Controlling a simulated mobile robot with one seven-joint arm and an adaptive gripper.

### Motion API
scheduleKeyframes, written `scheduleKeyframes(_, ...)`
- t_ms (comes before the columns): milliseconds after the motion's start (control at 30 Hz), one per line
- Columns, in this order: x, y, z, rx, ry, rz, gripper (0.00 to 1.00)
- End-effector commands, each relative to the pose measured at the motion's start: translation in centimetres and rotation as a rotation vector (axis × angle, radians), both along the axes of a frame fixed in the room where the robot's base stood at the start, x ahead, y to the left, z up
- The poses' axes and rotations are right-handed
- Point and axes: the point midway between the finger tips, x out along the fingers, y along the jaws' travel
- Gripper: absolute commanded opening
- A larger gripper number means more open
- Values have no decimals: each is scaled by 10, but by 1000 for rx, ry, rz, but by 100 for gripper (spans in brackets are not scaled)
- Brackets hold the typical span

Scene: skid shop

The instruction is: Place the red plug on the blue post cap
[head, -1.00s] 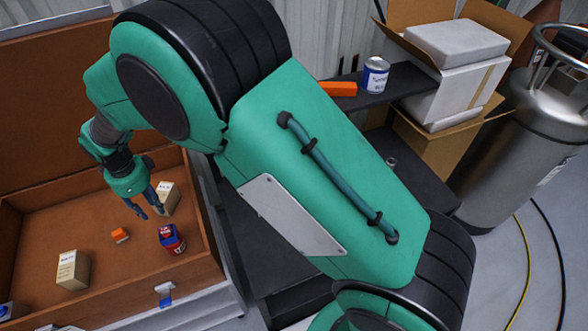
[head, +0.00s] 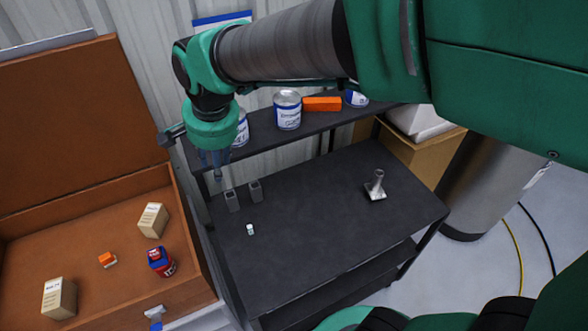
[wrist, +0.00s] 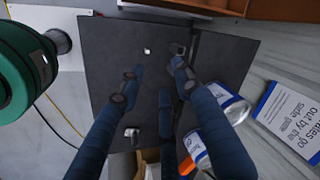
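My gripper (head: 216,172) hangs over the left end of the dark cart, above two grey posts (head: 232,200). In the wrist view its blue fingers (wrist: 152,82) are spread with nothing seen between them. I cannot surely pick out the red plug or the blue post cap. A red item with a blue top (head: 161,262) stands in the wooden chest. A small white-and-teal piece (head: 250,229) lies in front of the grey posts.
The cart top (head: 310,230) is mostly clear, with a silver post on a base (head: 375,187) to the right. The raised shelf holds cans (head: 287,110) and an orange block (head: 322,104). The wooden chest (head: 205,265) holds cartons (head: 152,220) and an orange piece (head: 107,259).

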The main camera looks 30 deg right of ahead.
Motion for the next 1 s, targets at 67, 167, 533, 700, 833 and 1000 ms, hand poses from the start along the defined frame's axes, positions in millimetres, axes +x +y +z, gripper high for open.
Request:
scheduleKeyframes(67, -19, -21, 13, -20, -32, 61, 34)
scheduleKeyframes(167, -43, -44, 24, -53, -68, 148, 34)
scheduleKeyframes(533, -136, -111, 41, -213, -192, 459, 34)
scheduleKeyframes(700, -167, -128, 39, -283, -225, 567, 34)
scheduleKeyframes(833, -180, -134, 37, -315, -238, 614, 34)
scheduleKeyframes(1000, -185, -136, 35, -328, -241, 635, 34)
